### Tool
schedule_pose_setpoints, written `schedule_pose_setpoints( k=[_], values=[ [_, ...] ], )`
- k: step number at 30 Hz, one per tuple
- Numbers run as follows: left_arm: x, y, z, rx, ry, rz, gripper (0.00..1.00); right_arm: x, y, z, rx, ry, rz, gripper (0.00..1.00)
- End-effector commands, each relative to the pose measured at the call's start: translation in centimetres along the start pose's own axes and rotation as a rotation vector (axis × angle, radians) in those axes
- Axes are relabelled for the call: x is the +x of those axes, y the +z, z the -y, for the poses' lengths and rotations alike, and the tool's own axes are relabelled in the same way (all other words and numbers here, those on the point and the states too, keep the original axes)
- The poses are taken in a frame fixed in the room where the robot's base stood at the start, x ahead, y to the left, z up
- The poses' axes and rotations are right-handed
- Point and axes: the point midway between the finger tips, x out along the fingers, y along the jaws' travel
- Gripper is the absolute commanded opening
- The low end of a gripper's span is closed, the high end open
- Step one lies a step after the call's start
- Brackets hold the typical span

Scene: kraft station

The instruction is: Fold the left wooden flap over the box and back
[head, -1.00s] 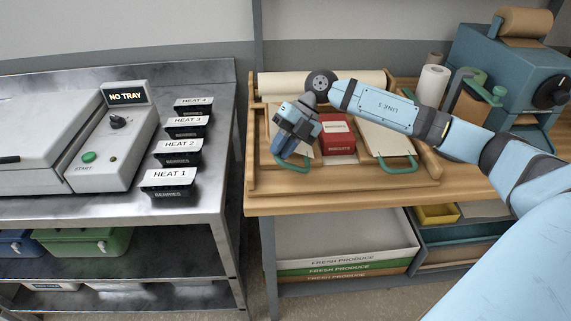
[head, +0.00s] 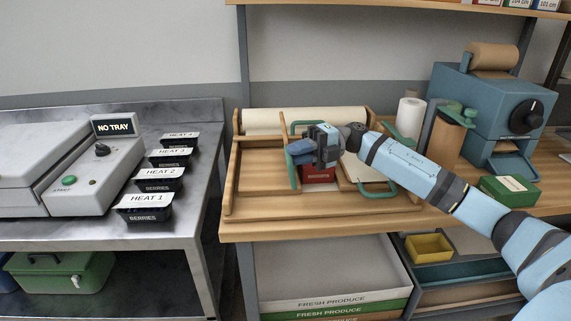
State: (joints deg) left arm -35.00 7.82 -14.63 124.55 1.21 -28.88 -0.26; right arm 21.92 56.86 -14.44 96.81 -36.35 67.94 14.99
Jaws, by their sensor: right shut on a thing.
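The left wooden flap (head: 293,170) stands up roughly on edge at the left side of the red box (head: 318,175). A green handle (head: 292,129) shows at its top. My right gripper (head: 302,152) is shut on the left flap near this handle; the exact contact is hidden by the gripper. The red box sits in the middle of the wooden folding board (head: 262,195), its upper part covered by my gripper. The right flap (head: 352,172) lies flat to the right of the box, with its own green handle (head: 378,193) at the front. My left gripper is out of view.
A white paper roll (head: 300,119) lies behind the board. A blue dispenser machine (head: 490,110), an upright white roll (head: 409,118) and a green box (head: 509,189) stand to the right. A steel table with labelled black trays (head: 145,208) is on the left. The board's left area is clear.

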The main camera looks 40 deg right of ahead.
Motion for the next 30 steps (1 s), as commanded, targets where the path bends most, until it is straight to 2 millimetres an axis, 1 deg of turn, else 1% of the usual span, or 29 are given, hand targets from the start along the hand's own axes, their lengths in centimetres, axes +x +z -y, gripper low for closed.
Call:
schedule_pose_setpoints(
  k=[1,6,12,18,30],
  values=[
    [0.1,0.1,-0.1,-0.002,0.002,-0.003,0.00,-0.6,-0.2,0.4,0.003,-0.008,0.002,0.00],
    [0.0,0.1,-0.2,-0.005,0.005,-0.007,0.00,-2.0,-0.8,0.7,0.005,-0.010,0.001,0.00],
    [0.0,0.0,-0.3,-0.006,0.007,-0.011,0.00,-3.1,-1.4,1.4,0.010,-0.012,-0.002,0.00],
    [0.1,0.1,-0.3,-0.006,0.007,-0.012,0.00,-3.8,-1.8,2.1,0.013,-0.015,-0.004,0.00],
    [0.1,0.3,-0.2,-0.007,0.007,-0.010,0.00,-4.2,-2.0,2.5,0.013,-0.013,-0.009,0.00]
  ],
)
